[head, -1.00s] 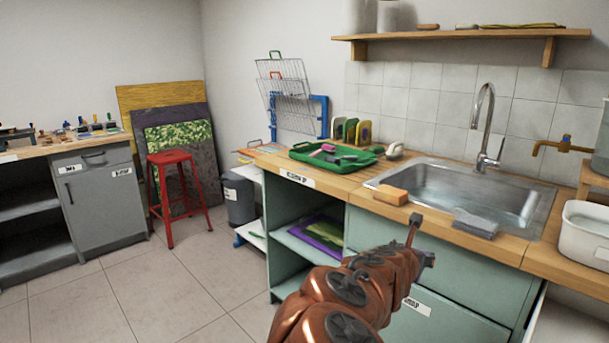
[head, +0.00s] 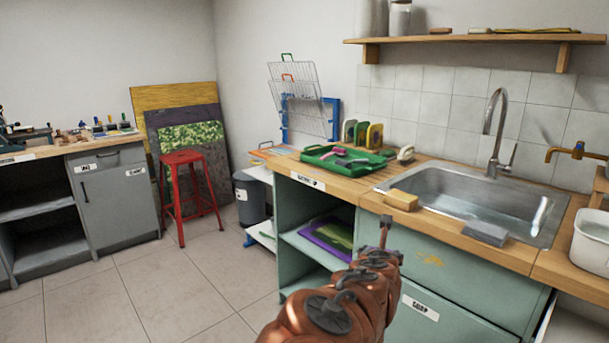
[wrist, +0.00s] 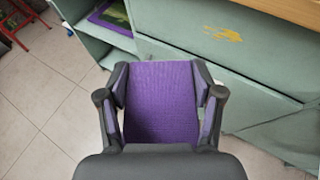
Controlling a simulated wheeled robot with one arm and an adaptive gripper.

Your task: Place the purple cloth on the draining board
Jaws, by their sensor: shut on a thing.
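The purple cloth (wrist: 160,98) fills the space between the fingers of my gripper (wrist: 161,100) in the wrist view, and the gripper is shut on it. In the head view my gripper (head: 386,235) is in front of the green sink cabinet, below the counter edge; I cannot make out the cloth there. The draining board (head: 400,178) seems to be the grooved wooden strip of counter left of the metal sink (head: 490,200). It lies above and behind my gripper, and the two are apart.
A green tray (head: 318,155) with tools stands left of the draining board. A yellow sponge (head: 401,200) and a grey block (head: 486,234) lie along the sink's front edge. A purple-edged picture (head: 328,236) lies on the open shelf below.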

